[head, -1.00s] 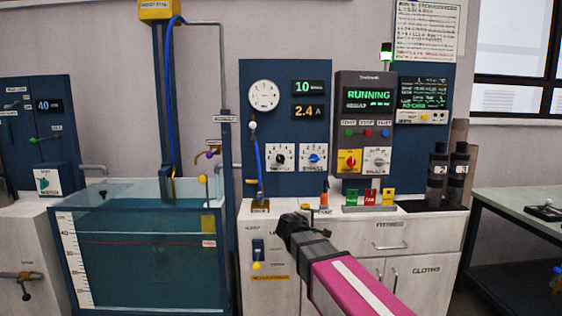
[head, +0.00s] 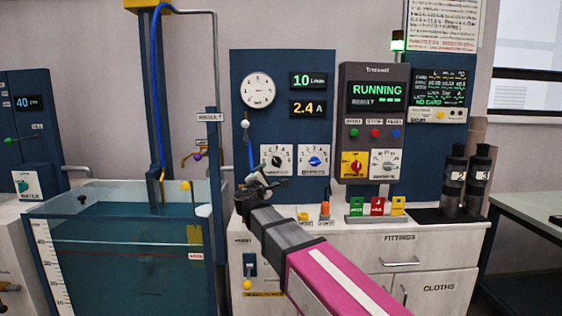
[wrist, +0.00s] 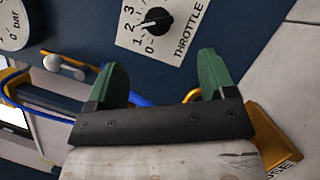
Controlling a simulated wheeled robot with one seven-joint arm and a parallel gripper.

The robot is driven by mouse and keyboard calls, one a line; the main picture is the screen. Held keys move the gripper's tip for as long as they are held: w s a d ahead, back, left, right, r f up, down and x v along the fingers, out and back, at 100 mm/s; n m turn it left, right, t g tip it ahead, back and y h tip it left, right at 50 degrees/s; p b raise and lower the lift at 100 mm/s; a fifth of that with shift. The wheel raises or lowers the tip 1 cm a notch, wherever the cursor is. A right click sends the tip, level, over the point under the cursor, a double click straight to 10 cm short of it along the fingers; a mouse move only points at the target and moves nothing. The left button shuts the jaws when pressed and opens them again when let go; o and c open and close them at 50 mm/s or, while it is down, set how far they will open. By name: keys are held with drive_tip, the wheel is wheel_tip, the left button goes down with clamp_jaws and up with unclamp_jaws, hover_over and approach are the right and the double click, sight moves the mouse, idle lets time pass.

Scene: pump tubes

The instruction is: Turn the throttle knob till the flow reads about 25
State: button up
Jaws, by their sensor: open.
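The throttle knob (wrist: 153,21) is a black knob with a pointer on a white numbered plate labelled THROTTLE, at the top of the wrist view. In the head view the throttle knob (head: 278,161) is on the blue panel, left of a blue knob. The flow display (head: 308,80) reads 10 in green. My gripper (wrist: 158,80) is open and empty, its two green fingers apart and pointing toward the plate. In the head view my gripper (head: 262,180) is just below and left of the throttle plate. The knob is not between the fingers.
A blue tube (wrist: 120,98) with a yellow end passes behind my fingers. The blue knob (head: 315,162) is right of the throttle. A round gauge (head: 258,89) hangs above. The water tank (head: 130,250) stands left.

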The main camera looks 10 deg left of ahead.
sight(276, 164)
drive_tip(key=x, duration=1.1)
drive_tip(key=shift+w+a+r, duration=0.2)
drive_tip(key=shift+w, duration=0.15)
drive_tip(key=c, duration=0.9)
